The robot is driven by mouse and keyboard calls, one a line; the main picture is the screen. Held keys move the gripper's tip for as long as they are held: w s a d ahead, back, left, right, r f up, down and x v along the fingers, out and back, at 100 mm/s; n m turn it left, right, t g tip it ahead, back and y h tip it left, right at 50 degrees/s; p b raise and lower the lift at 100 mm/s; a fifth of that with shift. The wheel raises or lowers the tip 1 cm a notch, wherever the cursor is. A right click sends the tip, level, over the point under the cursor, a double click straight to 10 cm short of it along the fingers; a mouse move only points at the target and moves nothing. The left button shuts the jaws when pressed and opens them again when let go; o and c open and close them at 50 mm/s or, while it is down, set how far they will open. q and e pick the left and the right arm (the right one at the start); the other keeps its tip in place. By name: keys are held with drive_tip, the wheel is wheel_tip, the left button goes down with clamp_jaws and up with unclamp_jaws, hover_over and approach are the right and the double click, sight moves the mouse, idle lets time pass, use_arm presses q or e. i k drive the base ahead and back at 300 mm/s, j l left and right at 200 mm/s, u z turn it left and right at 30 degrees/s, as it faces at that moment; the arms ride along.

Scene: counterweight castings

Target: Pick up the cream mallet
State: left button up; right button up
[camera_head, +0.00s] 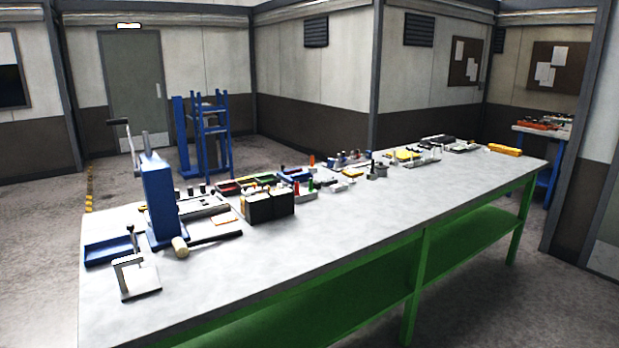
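The cream mallet (180,246) lies on the grey workbench top (330,245) near its left end. Its cream head is at the left, and a dark handle appears to run from it to the right. The head lies close to the foot of a blue upright press (160,200). Neither of my grippers shows in the head view, so where they are relative to the mallet cannot be told.
A blue tray (108,252) and a small metal stand (138,285) are left of the mallet. The near side of the bench top is clear.

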sight(181, 249)
drive_tip(key=i+l+u, duration=0.15)
drive_tip(key=l, duration=0.2)
drive_tip(key=i+l+u, duration=0.15)
drive_tip(key=l, duration=0.2)
drive_tip(key=i+l+u, duration=0.2)
drive_tip(key=l, duration=0.2)
drive_tip(key=i+l+u, duration=0.15)
drive_tip(key=l, duration=0.25)
